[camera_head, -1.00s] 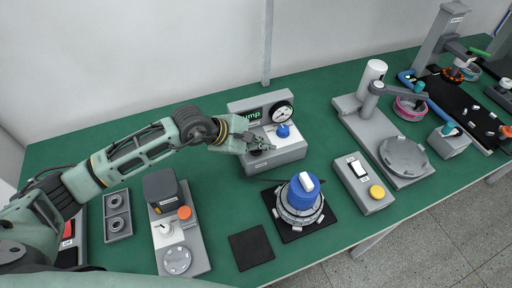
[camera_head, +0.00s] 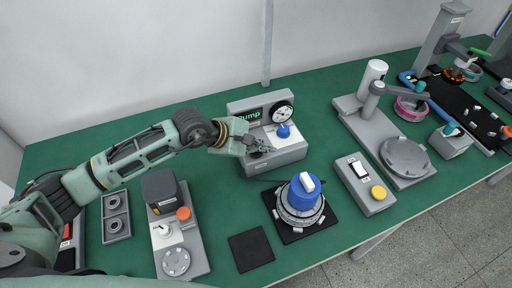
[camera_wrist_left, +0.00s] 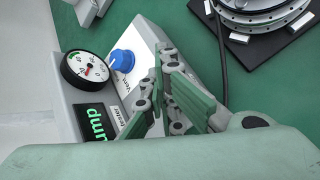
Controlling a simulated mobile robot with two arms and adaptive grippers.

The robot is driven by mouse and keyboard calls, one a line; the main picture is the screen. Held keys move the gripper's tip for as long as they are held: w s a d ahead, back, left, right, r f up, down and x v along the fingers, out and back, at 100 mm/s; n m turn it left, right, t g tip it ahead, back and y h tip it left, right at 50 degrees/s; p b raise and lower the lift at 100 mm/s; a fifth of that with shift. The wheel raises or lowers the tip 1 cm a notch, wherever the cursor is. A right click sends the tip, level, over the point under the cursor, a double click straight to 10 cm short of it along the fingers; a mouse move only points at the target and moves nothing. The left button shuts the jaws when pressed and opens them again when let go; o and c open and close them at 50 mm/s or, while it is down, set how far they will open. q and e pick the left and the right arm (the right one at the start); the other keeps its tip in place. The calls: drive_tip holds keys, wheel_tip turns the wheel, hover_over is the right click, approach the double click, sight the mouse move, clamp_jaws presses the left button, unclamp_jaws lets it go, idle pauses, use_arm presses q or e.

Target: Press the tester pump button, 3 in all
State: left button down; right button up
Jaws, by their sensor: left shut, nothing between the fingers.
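The tester (camera_head: 284,157) is a grey box with a sloped front, a lit green "Pump" display (camera_head: 249,114), a round dial gauge (camera_head: 282,112) and a blue knob (camera_head: 283,131). In the left wrist view the gauge (camera_wrist_left: 85,68) and blue knob (camera_wrist_left: 122,61) also show. My left gripper (camera_head: 264,149) is shut and empty over the left part of the tester's sloped face, left of the blue knob. The fingers (camera_wrist_left: 162,75) hide what lies under them, so I cannot see the pump button or tell whether they touch it. My right gripper is not in view.
A blue-capped hub motor (camera_head: 303,190) stands on a black mat in front of the tester. A switch box with a yellow button (camera_head: 378,192) is to its right. A station with an orange button (camera_head: 184,213) stands at left. A black pad (camera_head: 251,249) lies near the front edge.

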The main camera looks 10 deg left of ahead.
sight(260, 154)
use_arm(q)
drive_tip(key=shift+r+p, duration=0.75)
drive_tip(key=shift+r, duration=0.6)
drive_tip(key=shift+w, duration=0.1)
drive_tip(key=shift+r+p, duration=0.35)
drive_tip(key=shift+r, duration=0.25)
wheel_tip(260, 154, up, 4)
drive_tip(key=shift+f+p, duration=0.1)
drive_tip(key=shift+p, duration=0.7)
idle(0.6)
